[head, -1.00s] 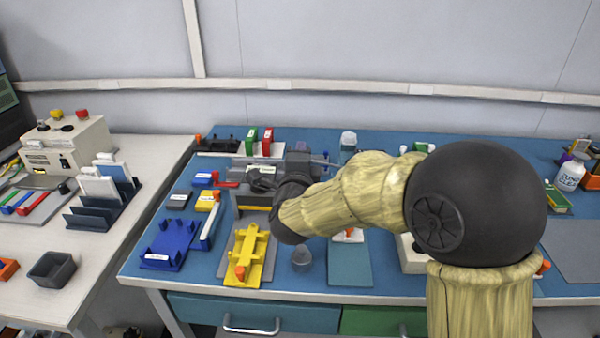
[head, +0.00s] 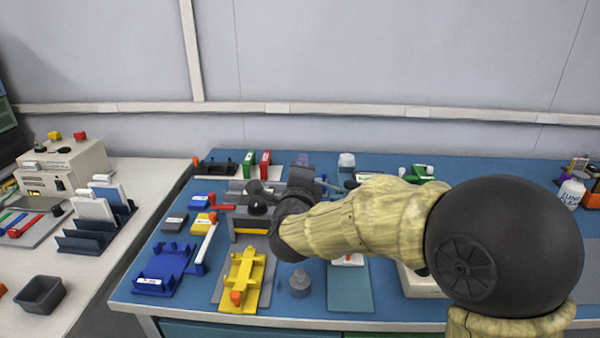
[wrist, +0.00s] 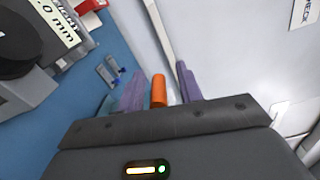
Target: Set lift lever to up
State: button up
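In the wrist view an orange rod-like grip (wrist: 158,91), which looks like the lift lever's handle, stands between the two purple fingertips of my gripper (wrist: 161,90). A gap shows on each side of it, so the fingers are open around it and not pressed on it. In the head view my gripper (head: 303,160) is at the back of the blue bench, pointing away from me. The lever is hidden there behind my gripper and wrist, and I cannot tell its position.
Red and green blocks (head: 249,164) stand left of my gripper. A dark round knob (head: 258,203) is near my wrist. A yellow fixture (head: 242,278) and blue tray (head: 165,268) lie in front. A clear-topped bottle (head: 346,162) stands behind. The wall is close behind the bench.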

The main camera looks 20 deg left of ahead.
jog(key=shift+s, duration=0.1)
jog(key=v, duration=1.7)
